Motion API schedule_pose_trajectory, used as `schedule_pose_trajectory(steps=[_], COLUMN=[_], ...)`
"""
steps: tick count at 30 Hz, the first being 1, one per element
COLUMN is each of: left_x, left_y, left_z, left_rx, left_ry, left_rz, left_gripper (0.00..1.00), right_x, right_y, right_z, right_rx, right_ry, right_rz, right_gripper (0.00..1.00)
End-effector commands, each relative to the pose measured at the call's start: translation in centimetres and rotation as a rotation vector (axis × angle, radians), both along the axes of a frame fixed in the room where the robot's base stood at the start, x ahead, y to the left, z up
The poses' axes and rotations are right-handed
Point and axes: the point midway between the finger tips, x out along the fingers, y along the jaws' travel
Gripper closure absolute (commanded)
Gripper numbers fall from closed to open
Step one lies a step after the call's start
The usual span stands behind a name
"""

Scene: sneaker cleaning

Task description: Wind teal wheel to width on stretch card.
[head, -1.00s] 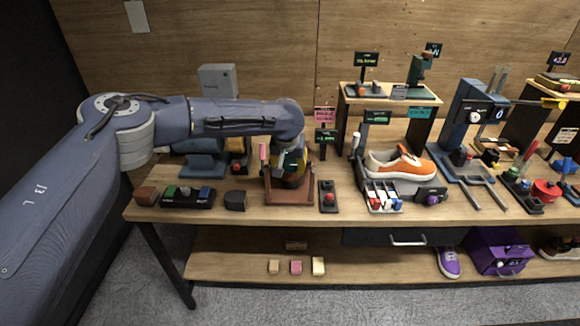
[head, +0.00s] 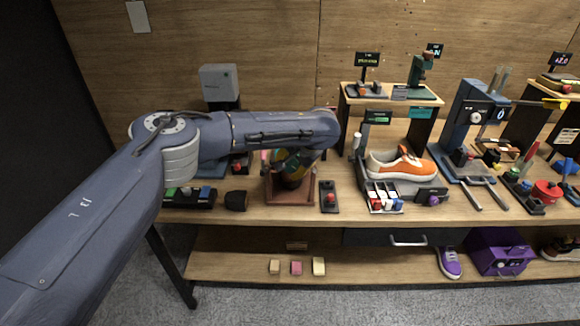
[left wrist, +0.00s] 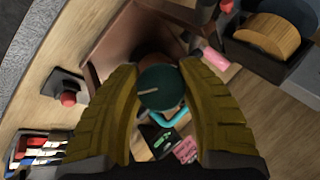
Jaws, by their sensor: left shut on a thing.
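The teal wheel (left wrist: 162,88) is a dark teal round knob with a pale line mark across it, in the middle of the left wrist view. My left gripper (left wrist: 163,100) is shut on it, one ribbed olive finger on each side. In the head view my left gripper (head: 291,170) points down over the brown stand (head: 291,192), and my forearm hides most of the wheel. A black card with green writing (left wrist: 160,139) and a pink card (left wrist: 186,150) show past the wheel in the left wrist view. Which is the stretch card is unclear; their writing is unreadable. My right gripper is not in view.
A black base with a red button (head: 330,196) stands just right of the stand. A dark rounded block (head: 236,200) is to its left. An orange sneaker (head: 400,164) and a tray of small bottles (head: 384,196) are farther right.

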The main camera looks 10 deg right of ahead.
Motion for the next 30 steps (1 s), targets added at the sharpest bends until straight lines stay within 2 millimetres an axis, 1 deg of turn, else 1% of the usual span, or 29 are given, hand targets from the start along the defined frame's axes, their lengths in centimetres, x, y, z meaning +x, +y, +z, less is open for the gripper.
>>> schedule_pose_trajectory(steps=[1, 16, 17, 18, 24, 30], left_x=[0.27, 0.36, 0.36, 0.36, 0.22, 0.14], left_y=[0.26, 0.32, 0.32, 0.31, 0.18, 0.11], left_z=[0.23, 0.33, 0.33, 0.34, 0.21, 0.14], left_rx=[0.011, 0.026, 0.026, 0.026, 0.024, 0.023], left_ry=[-0.008, -0.013, -0.013, -0.013, -0.010, -0.008], left_rz=[-0.002, -0.010, -0.010, -0.009, -0.012, -0.013], left_gripper=[0.89, 0.89, 0.57, 0.53, 0.31, 0.31], right_x=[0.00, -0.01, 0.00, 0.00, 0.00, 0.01], right_y=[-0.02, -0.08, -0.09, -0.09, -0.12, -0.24], right_z=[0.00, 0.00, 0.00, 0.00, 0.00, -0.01], right_rx=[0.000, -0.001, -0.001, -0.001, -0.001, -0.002], right_ry=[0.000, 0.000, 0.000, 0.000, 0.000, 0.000], right_rz=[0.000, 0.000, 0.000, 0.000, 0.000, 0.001], right_gripper=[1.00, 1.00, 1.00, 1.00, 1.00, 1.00])
